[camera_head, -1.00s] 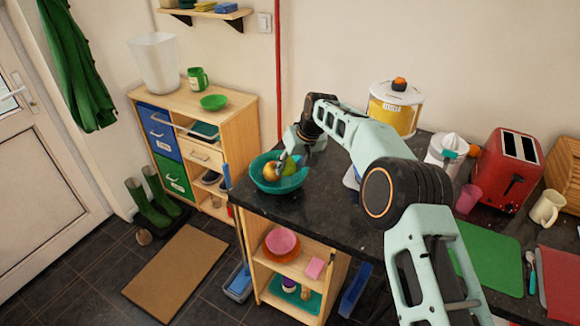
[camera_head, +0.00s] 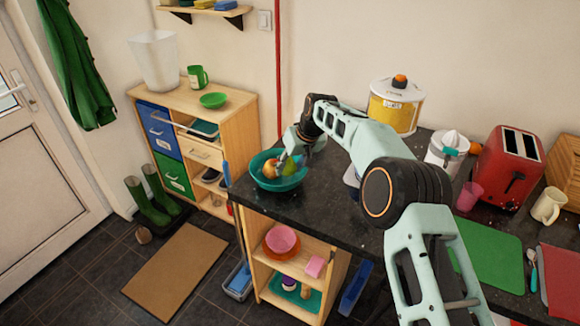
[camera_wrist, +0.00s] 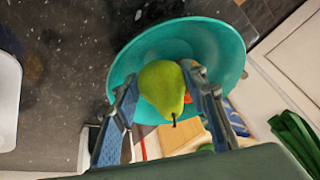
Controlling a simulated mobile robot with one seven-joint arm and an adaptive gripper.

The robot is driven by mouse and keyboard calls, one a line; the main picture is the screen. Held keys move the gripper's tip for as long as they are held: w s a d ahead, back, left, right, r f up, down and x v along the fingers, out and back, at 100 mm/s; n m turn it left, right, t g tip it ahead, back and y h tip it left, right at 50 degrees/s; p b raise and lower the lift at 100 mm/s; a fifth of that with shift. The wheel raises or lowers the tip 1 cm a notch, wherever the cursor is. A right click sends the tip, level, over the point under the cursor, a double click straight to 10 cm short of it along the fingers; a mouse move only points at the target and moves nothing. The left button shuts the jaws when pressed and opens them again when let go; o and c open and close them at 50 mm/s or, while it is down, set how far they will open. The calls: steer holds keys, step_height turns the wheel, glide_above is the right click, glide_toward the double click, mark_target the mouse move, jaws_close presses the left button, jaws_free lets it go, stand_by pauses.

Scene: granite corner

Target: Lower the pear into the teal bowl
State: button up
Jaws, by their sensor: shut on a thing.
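The teal bowl (camera_head: 263,182) stands at the left end of the dark counter. A green pear (camera_head: 290,167) is at the bowl, with an orange-coloured fruit (camera_head: 270,169) in the bowl to its left. In the wrist view the pear (camera_wrist: 161,84) sits between the two fingers of my gripper (camera_wrist: 162,78), which is shut on it. The teal bowl (camera_wrist: 225,45) lies behind the pear, and a bit of orange shows at the pear's right. Whether the pear touches the bowl is hidden. In the head view my gripper (camera_head: 283,160) is small and partly hidden.
A yellow and white canister (camera_head: 395,108), a white juicer (camera_head: 447,152) and a red toaster (camera_head: 507,168) stand along the counter's back and right. A green board (camera_head: 490,255) lies at the front right.

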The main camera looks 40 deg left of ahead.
steer(key=o, duration=1.3)
steer(key=v, duration=1.2)
steer(key=shift+s+a+r, duration=0.1)
